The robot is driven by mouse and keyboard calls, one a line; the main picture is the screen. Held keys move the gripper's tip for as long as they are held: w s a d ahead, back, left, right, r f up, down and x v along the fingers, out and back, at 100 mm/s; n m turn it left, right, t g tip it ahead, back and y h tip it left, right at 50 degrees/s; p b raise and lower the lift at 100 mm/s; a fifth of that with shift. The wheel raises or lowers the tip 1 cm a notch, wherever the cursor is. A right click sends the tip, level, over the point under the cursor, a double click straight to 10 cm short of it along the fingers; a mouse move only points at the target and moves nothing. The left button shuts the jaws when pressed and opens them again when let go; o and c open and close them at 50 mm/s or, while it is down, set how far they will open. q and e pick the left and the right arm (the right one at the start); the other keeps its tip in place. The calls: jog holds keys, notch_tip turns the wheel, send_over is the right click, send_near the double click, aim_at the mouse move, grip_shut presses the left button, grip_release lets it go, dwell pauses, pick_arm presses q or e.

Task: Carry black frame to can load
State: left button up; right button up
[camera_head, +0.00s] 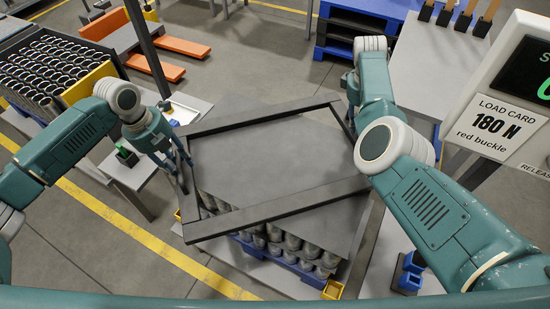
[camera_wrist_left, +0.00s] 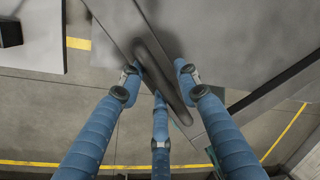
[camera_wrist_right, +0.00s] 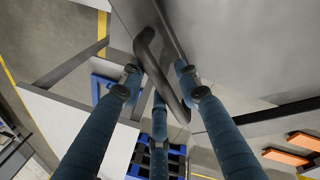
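The black frame (camera_head: 280,208) is a large dark rectangle, turned at an angle over the can load (camera_head: 290,243). The can load is stacked cans with a grey sheet on top. Whether the frame touches the sheet is hard to tell. My left gripper (camera_head: 180,160) is at the frame's left bar. In the left wrist view its fingers (camera_wrist_left: 160,80) are around the frame's dark handle (camera_wrist_left: 178,103). My right gripper is mostly hidden behind its arm in the head view. In the right wrist view its fingers (camera_wrist_right: 158,78) are around the opposite handle (camera_wrist_right: 176,103).
A crate of can tops (camera_head: 55,65) stands at the left, near orange forks (camera_head: 180,46). A grey table (camera_head: 440,60) is at the back right. A display with a load card (camera_head: 490,125) hangs at the right. Small yellow (camera_head: 333,289) and blue (camera_head: 410,281) blocks sit near the load.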

pick_arm(q)
jog(key=shift+a+r, duration=0.1)
jog(key=shift+r, duration=0.1)
pick_arm(e)
jog(key=shift+d, duration=0.1)
jog(key=shift+r, duration=0.15)
pick_arm(q)
jog(key=v, duration=1.1)
jog(key=shift+r, duration=0.3)
pick_arm(e)
notch_tip(320, 180, up, 12)
jog(key=a, duration=0.2)
jog(key=shift+s+a+f, duration=0.15)
jog(key=shift+s+f, duration=0.05)
jog(key=shift+s, duration=0.15)
